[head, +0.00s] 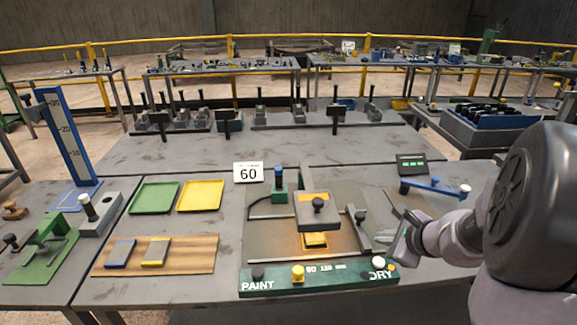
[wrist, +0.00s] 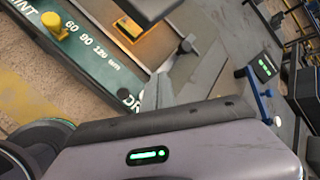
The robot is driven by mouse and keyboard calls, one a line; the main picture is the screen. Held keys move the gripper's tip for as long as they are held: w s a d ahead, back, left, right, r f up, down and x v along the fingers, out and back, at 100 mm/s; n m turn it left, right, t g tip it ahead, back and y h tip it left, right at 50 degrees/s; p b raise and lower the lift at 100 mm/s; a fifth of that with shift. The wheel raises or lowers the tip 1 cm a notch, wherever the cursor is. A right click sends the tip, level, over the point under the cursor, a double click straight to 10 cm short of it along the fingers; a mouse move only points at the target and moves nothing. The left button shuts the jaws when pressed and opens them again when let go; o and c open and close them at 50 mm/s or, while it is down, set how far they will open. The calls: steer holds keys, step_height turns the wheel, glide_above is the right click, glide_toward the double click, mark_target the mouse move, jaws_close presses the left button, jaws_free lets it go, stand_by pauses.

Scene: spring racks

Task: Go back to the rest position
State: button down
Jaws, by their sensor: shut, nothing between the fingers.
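My gripper (head: 402,246) is at the right of the bench in the head view, just right of the paint-and-dry station. Its fingers are together and hold nothing. It hangs above the bench top near the white DRY knob (head: 378,263), apart from it as far as I can tell. My arm reaches in from the right edge.
The station has a green front panel (head: 320,280), a yellow knob (head: 298,273) and a raised heater head (head: 318,209) over a glowing yellow piece (head: 315,240). A blue lever (head: 436,186) and a small display (head: 411,164) stand close behind my gripper. Green (head: 154,197) and yellow (head: 201,195) trays lie left.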

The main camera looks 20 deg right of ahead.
steer(key=s+a+r+n+g+y, duration=0.1)
steer(key=a+r+n, duration=0.25)
steer(key=a, duration=0.35)
steer(key=s+a+r+n+y, duration=0.1)
steer(key=s+a+r+n, duration=0.1)
steer(key=a+n, duration=0.45)
steer(key=s+a+r+n+g+y, duration=0.1)
steer(key=a+r+n, duration=0.15)
steer(key=a, duration=0.65)
steer(key=s+a+r+n, duration=0.1)
steer(key=s+a+n, duration=0.2)
steer(key=s+n, duration=0.2)
steer(key=s+a+n+g+h, duration=0.1)
steer(key=s+a+n, duration=0.2)
steer(key=s, duration=0.5)
steer(key=shift+a+r+n, duration=0.35)
steer(key=shift+n, duration=0.5)
